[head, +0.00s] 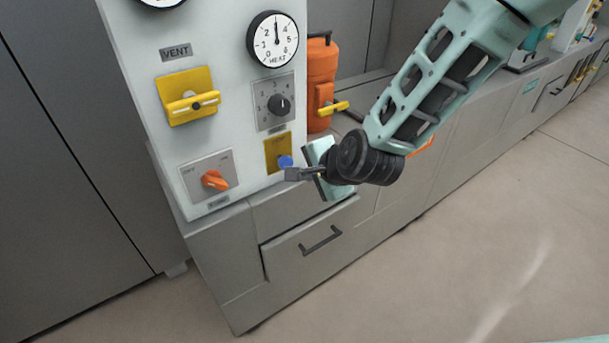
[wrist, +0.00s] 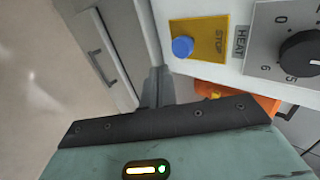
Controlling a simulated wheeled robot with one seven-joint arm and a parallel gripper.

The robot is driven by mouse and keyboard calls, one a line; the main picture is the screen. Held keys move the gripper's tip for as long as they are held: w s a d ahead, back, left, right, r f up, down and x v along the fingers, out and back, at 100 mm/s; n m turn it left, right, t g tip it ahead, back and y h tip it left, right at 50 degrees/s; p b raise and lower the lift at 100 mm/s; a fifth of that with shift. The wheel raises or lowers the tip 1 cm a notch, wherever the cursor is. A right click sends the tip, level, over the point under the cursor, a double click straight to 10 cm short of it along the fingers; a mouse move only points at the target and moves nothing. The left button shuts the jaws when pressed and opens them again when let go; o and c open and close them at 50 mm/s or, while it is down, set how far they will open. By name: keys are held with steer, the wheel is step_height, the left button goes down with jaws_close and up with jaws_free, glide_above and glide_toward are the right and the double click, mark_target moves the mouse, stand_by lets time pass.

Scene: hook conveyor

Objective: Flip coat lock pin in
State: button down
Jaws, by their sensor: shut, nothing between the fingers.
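No part is legibly marked as the coat lock pin. The light panel carries an orange rotary switch (head: 215,180) at lower left in the head view; the small label under it is too small to read. A blue button (head: 285,161) sits on a yellow plate (head: 275,145); in the wrist view the blue button (wrist: 183,46) is beside the word STOP. My gripper (head: 291,174) is shut and empty, its tip close to the blue button; contact cannot be told. Its fingers (wrist: 157,87) also show in the wrist view, below the button.
A yellow handle (head: 190,103) sits under the VENT label. A dark HEAT knob (head: 279,104) and a gauge (head: 272,40) are on the panel. An orange canister (head: 321,80) with a yellow lever (head: 334,107) stands behind. A drawer (head: 310,245) lies below; the floor in front is clear.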

steer(key=v, duration=0.7)
steer(key=shift+s+r, duration=0.15)
steer(key=shift+d, duration=0.15)
steer(key=s+d+r+n+g+h, duration=0.2)
steer(key=s+d+n+g, duration=0.2)
steer(key=s+n, duration=0.5)
steer(key=s+d+r+n+g+h, duration=0.2)
steer(key=s+d+n, duration=0.4)
steer(key=s+n, duration=0.3)
steer(key=s+g, duration=0.1)
steer(key=s, duration=0.3)
steer(key=shift+s+r+n+g+h, duration=0.25)
steer(key=shift+n+g+h, duration=0.05)
steer(key=shift+n+g, duration=0.1)
steer(key=shift+d, duration=0.1)
